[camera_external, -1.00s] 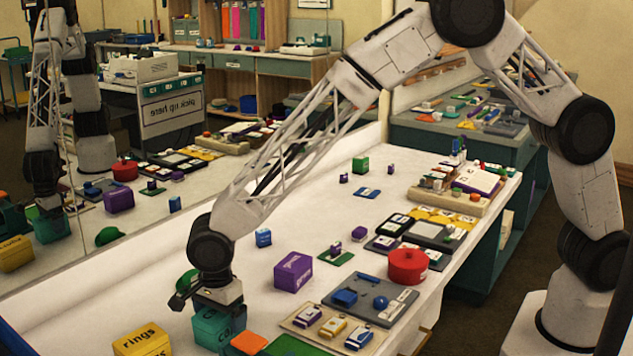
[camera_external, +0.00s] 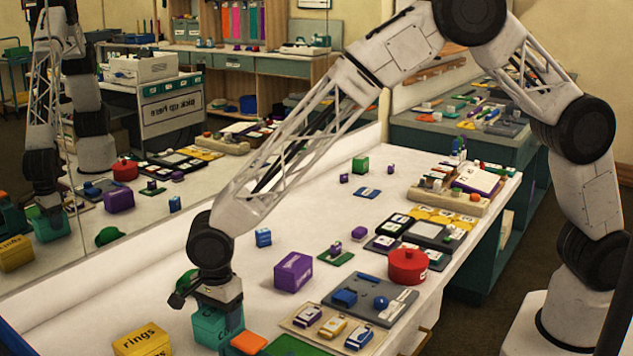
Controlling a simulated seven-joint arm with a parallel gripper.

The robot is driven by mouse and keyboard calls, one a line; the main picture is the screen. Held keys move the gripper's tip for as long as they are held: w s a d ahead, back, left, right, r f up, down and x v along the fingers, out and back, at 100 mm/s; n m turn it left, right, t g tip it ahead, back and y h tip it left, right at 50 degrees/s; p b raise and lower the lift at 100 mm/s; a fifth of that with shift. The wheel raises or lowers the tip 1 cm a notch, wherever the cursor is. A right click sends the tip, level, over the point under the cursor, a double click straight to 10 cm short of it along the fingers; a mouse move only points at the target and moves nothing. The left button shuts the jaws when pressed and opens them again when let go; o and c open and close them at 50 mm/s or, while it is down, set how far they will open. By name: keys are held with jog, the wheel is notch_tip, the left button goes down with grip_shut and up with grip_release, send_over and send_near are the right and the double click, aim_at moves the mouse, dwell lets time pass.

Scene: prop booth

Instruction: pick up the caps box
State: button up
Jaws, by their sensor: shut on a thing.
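The caps box is the teal box (camera_external: 212,328) at the front left of the white table, with pale lettering only partly readable. My gripper (camera_external: 219,306) is over its top and shut on it, with the fingers mostly hidden by the box and the gripper body. I cannot tell whether the box is clear of the table. The yellow rings box (camera_external: 142,341) stands to its left, and a purple box (camera_external: 293,272) stands to its right and further back.
An orange block (camera_external: 249,342) is close to the right of the teal box. A beige tray (camera_external: 309,332) with small labelled items and a grey tray (camera_external: 387,293) with blue pieces lie further right. A mirror (camera_external: 100,225) runs along the left side.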

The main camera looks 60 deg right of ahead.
jog(key=shift+r, duration=0.45)
jog(key=shift+s+d+r, duration=0.1)
jog(key=shift+s+r, duration=0.05)
jog(key=shift+r, duration=0.45)
jog(key=shift+s+d+r, duration=0.1)
jog(key=shift+s+r, duration=0.05)
jog(key=shift+r, duration=0.4)
jog(key=s+d, duration=0.3)
jog(key=s, duration=0.1)
jog(key=s+d+r, duration=0.1)
jog(key=s+d, duration=0.5)
jog(key=s, duration=0.1)
jog(key=shift+s+d+r, duration=0.15)
jog(key=shift+s+d, duration=0.2)
jog(key=shift+d, duration=0.05)
